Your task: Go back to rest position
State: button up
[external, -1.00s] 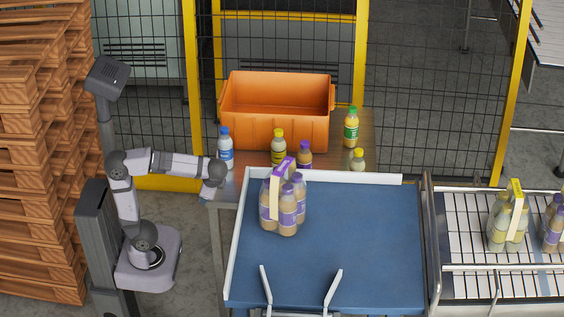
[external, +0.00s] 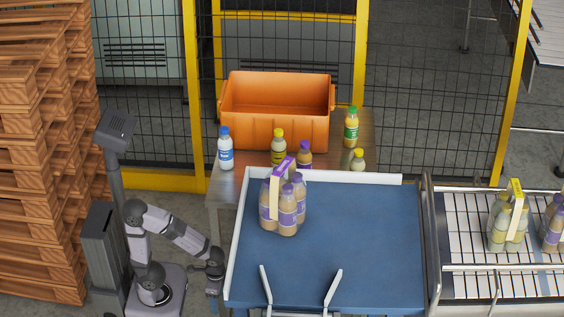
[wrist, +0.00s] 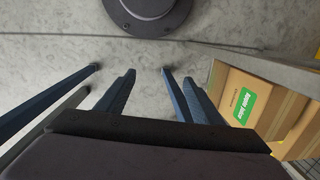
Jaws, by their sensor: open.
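My gripper (external: 215,287) hangs low at the left side of the blue table, pointing down, close to my base. In the wrist view my gripper (wrist: 148,75) has its fingers spread apart with only grey floor between them, so it is open and empty. The round grey foot at the top of the wrist view looks like part of my base. My arm is bent, with the forearm sloping down to the right.
The blue table (external: 360,245) with a white rim holds a purple-capped bottle pack (external: 285,205). An orange crate (external: 272,130) and several loose bottles stand behind. A cardboard box (wrist: 262,110) is at right in the wrist view. Wooden pallets (external: 45,150) stand at left.

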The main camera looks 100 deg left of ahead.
notch_tip(320, 180, down, 8)
jog(key=d+r+b, duration=0.1)
jog(key=d+b, duration=0.2)
jog(key=b, duration=0.1)
notch_tip(320, 180, up, 55)
jog(key=h+p, duration=0.1)
jog(key=p, duration=5.4)
jog(key=shift+f+n+t+p, duration=0.2)
jog(key=shift+n+t+p, duration=0.1)
jog(key=shift+n, duration=0.1)
